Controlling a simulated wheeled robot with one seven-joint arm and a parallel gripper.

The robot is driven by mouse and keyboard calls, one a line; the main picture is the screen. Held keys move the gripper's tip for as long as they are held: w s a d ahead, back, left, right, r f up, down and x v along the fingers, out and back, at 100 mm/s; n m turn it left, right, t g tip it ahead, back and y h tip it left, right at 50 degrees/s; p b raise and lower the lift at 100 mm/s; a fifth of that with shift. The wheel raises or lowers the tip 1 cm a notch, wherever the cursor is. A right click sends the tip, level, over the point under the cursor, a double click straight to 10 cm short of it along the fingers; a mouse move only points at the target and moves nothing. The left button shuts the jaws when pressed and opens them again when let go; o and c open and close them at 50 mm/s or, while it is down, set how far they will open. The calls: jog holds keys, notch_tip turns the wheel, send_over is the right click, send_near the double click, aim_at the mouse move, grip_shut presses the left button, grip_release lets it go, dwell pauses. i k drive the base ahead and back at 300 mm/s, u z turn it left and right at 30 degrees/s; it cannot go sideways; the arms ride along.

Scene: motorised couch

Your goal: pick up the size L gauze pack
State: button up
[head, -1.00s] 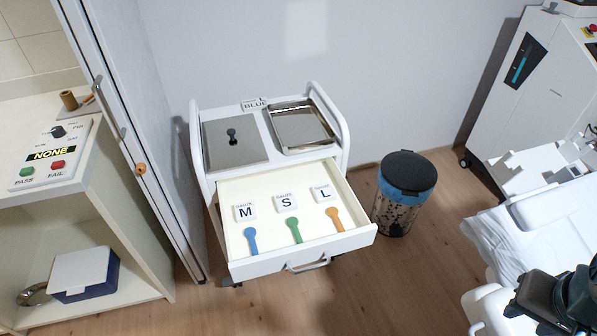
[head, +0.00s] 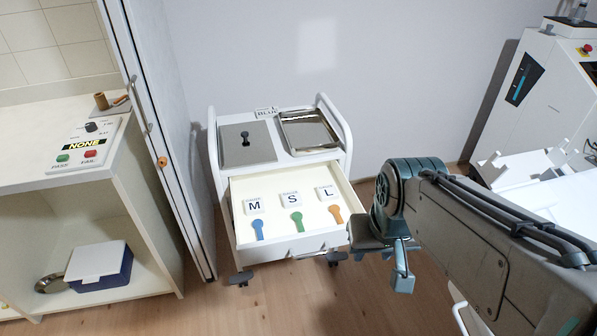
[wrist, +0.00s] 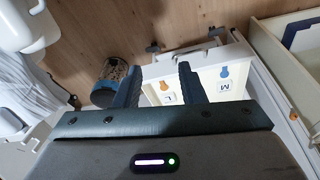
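The size L gauze pack (head: 328,193) is a white square at the right end of the open drawer (head: 240,233), with an orange tab (head: 336,214) in front of it. The M pack (head: 254,205) with a blue tab and the S pack (head: 290,199) with a green tab lie to its left. My gripper (head: 402,278) is in front and to the right of the drawer, apart from the packs. In the wrist view my gripper (wrist: 157,78) is open and empty, and the L pack (wrist: 169,98) shows between its fingers. The S pack is hidden there.
The white trolley (head: 345,135) carries a lidded tray (head: 262,155) and an open steel tray (head: 309,130). A bin (wrist: 108,82) stands beside it. A door edge (head: 170,165) and a shelf unit (head: 150,210) are at the left, a white couch (head: 570,200) at the right.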

aim_at(327, 192)
jog(key=i, duration=1)
